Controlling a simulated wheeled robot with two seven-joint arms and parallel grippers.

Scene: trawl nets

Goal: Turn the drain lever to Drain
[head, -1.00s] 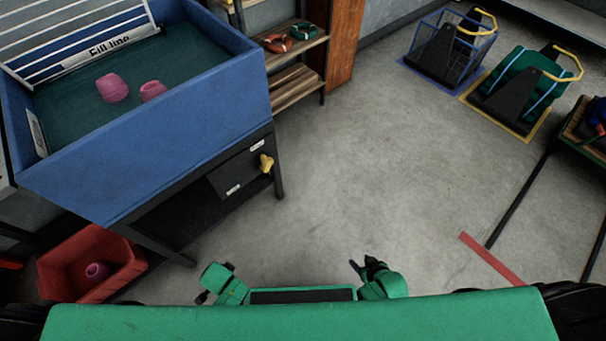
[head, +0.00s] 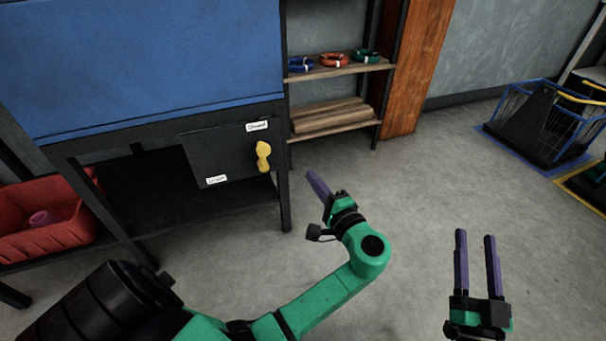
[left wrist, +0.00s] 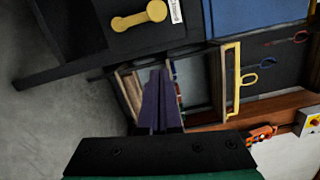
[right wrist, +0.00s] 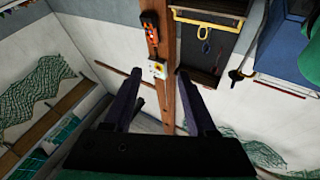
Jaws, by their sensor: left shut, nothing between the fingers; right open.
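The yellow drain lever (head: 263,156) is mounted on a dark panel (head: 205,148) under the blue tank (head: 150,60). It stands roughly upright in the head view, between a label (head: 257,126) above and a label (head: 216,179) lower left; their text is too small to read surely. The lever also shows at the top of the left wrist view (left wrist: 140,16). My left gripper (head: 318,184) is shut and empty, to the right of the lever and apart from it. My right gripper (head: 475,238) is open and empty, further right over bare floor.
A red crate (head: 45,243) with a pink item (head: 42,218) stands at left under the tank. Wooden shelves (head: 335,117) with coiled ropes stand right of the tank. A blue wire basket (head: 550,130) is at far right. The middle floor is clear.

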